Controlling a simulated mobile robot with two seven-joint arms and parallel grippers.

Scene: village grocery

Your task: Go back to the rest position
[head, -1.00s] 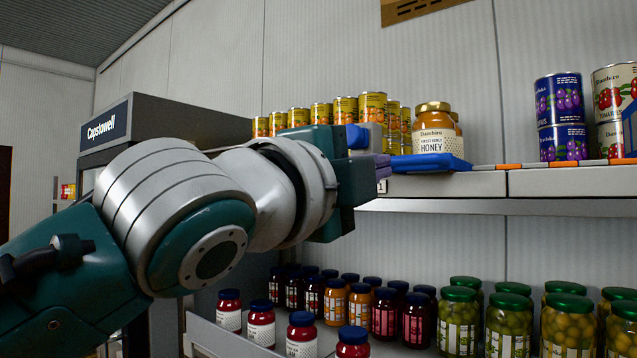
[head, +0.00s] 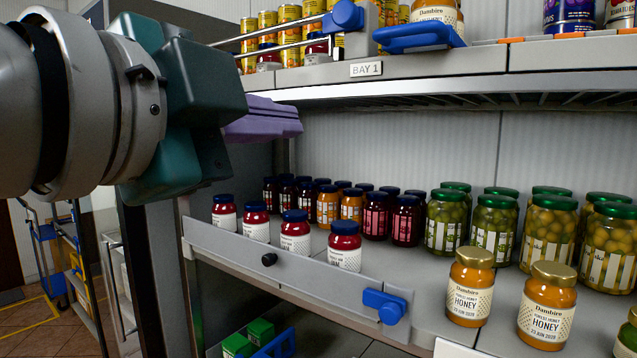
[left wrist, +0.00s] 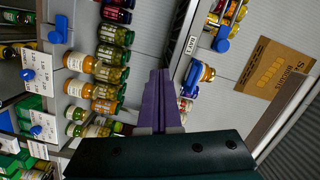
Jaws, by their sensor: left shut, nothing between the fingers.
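My left gripper (head: 298,120) is in the upper left of the head view, in front of the shelf bay at a height between its two shelves. Its purple fingers are shut and empty, and they also show in the left wrist view (left wrist: 160,80). They appear clear of the jars. My left arm fills the left edge of the head view. My right gripper is not in either view.
A honey jar (head: 437,14) stands behind the blue piece (head: 420,37) on the upper shelf (head: 440,67). Honey jars (head: 547,305) stand at the lower shelf's front. Blue carts (head: 50,235) are at left.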

